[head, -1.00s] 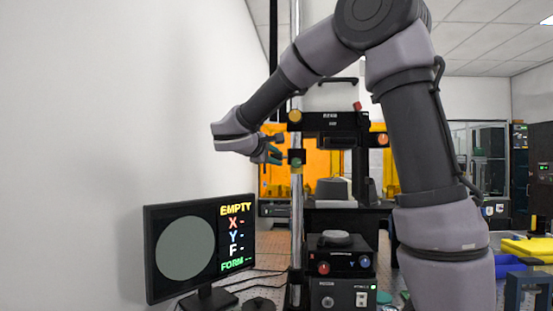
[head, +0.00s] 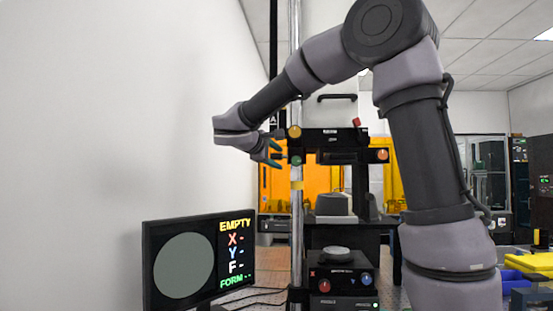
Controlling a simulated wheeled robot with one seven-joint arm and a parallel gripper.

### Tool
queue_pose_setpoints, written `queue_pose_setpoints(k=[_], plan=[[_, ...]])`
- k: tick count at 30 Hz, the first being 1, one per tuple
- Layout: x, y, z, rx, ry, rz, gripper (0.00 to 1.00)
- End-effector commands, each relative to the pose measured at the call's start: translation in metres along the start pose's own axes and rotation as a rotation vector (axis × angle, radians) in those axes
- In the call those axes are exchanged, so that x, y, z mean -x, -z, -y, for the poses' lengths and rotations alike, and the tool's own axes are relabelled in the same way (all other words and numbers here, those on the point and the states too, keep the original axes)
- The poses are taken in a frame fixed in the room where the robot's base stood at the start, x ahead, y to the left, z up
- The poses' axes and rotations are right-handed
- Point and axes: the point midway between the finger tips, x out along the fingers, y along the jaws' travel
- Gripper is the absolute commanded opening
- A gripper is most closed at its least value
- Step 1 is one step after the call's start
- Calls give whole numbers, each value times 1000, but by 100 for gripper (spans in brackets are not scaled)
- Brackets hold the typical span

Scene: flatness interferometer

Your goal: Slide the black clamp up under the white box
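The black clamp (head: 296,155), a small block with a green knob, sits around the shiny upright post, just below the black crosspiece with a yellow knob. The white box (head: 340,113) is at upper centre beside the post, partly behind my arm; a black handle is on its front. My gripper (head: 276,153) is at the clamp's left side at the same height. Its dark green fingertips are apart, one above the other, and seem shut on the clamp; the contact is too small to see clearly. A narrow gap shows between clamp and crosspiece.
The black crosspiece (head: 335,139) spans right under the white box. A monitor (head: 197,262) reading EMPTY stands lower left. A black instrument (head: 342,278) stands below. Orange panels are behind.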

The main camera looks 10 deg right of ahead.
Motion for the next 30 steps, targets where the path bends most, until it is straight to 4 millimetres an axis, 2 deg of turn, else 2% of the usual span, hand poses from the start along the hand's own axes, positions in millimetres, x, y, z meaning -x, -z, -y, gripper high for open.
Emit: queue_pose_setpoints(k=[7, 21, 25, 30], plan=[[8, 1, 0, 0, 0, -2, 58], [92, 1, 0, -1, -1, -3, 58], [104, 0, 0, 0, 0, -1, 58], [108, 0, 0, 0, 0, 0, 58]])
